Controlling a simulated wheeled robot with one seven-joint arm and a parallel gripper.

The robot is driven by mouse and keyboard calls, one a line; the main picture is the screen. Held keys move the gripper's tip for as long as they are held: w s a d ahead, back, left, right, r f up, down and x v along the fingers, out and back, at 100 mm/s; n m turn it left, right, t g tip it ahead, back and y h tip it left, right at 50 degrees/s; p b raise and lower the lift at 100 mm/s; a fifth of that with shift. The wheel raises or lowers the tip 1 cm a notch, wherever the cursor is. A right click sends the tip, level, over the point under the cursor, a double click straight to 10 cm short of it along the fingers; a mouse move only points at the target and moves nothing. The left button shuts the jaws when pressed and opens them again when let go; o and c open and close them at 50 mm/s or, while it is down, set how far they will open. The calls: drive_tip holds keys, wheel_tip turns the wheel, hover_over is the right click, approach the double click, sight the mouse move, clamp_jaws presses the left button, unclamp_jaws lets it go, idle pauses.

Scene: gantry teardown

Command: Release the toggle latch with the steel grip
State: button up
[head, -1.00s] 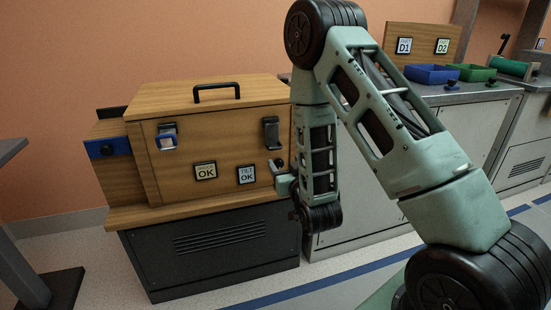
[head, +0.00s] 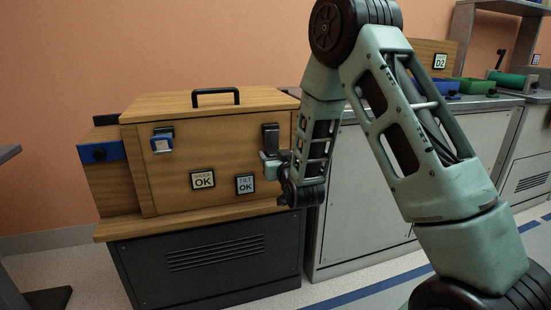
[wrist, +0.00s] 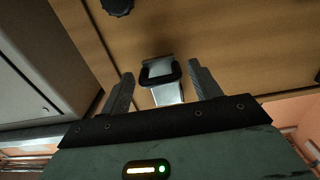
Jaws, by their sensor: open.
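The wooden case (head: 225,135) carries two toggle latches on its front. The right latch (head: 270,134) looks dark grey in the head view; in the wrist view this latch (wrist: 164,88) shows a pale steel lever and a dark loop. The left latch (head: 162,140) has a blue-edged grip. My gripper (head: 268,160) is at the case front, just below the right latch. In the wrist view my open gripper (wrist: 160,72) has one finger on each side of the latch, with gaps on both sides. Contact with it is not visible.
A black handle (head: 215,92) stands on the case lid. Two OK plates, the left (head: 203,180) and the right (head: 245,184), sit below the latches. A dark round knob (wrist: 117,5) lies near the latch. A grey cabinet (head: 360,185) stands to the right.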

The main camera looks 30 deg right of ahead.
drive_tip(key=shift+w, duration=0.25)
drive_tip(key=c, duration=1.2)
drive_tip(key=r+g+p, duration=0.1)
drive_tip(key=p, duration=0.2)
drive_tip(key=s+r+g+p, duration=0.1)
drive_tip(key=p, duration=0.3)
drive_tip(key=shift+s+a+g+y, duration=0.15)
drive_tip(key=shift+g+y, duration=0.15)
drive_tip(key=shift+y, duration=0.1)
drive_tip(key=shift+c, duration=0.2)
wheel_tip(320, 180, up, 6)
drive_tip(key=s+g+y+p, duration=0.1)
drive_tip(key=g+y+p, duration=0.2)
drive_tip(key=g+p, duration=0.9)
drive_tip(key=shift+s+a+p, duration=0.25)
drive_tip(key=shift+s+p, duration=0.15)
drive_tip(key=shift+p, duration=6.05)
